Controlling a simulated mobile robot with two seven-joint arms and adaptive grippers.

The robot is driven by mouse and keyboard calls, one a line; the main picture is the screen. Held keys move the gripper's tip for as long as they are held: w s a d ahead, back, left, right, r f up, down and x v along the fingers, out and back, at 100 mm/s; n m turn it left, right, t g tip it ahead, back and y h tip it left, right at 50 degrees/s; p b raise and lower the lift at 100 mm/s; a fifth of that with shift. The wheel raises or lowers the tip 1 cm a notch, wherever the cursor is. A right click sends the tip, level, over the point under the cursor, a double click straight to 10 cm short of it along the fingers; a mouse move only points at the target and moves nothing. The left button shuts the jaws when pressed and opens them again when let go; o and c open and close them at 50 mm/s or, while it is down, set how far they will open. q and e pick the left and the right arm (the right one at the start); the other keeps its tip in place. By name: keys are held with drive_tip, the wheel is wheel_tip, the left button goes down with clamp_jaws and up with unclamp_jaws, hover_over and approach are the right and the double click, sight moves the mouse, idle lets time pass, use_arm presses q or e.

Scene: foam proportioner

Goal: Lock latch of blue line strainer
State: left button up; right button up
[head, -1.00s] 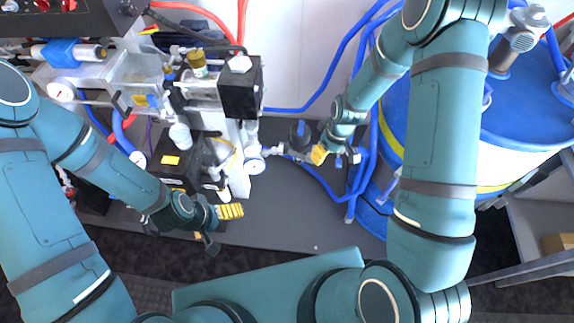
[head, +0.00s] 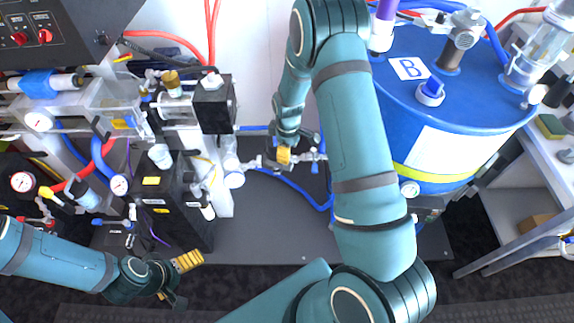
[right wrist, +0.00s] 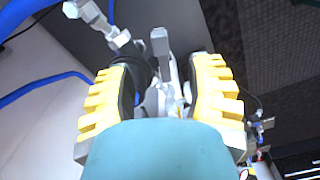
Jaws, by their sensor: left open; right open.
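The blue line strainer, a dark body with grey metal fittings, is in the line between the pump block and the blue drum. In the head view my right gripper (head: 284,155) is over it and hides most of it. In the right wrist view the strainer's dark body (right wrist: 137,76) and a grey metal lever-like part (right wrist: 161,50) lie between the open yellow fingers of my right gripper (right wrist: 168,95). I cannot tell whether this part is the latch, nor whether the fingers touch it. My left gripper (head: 186,263) is open and empty at the lower left, away from the strainer.
A blue drum (head: 455,90) marked B stands at the right. The black pump block (head: 175,205) and several gauges and pipes fill the left. Blue hose (head: 290,187) runs below the strainer. The grey plate (head: 260,235) in front is mostly bare.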

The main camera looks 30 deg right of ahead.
sight(278, 164)
wheel_tip(278, 164, down, 7)
drive_tip(key=shift+f+b, duration=0.15)
drive_tip(key=shift+b, duration=0.45)
drive_tip(key=shift+o, duration=0.2)
clamp_jaws()
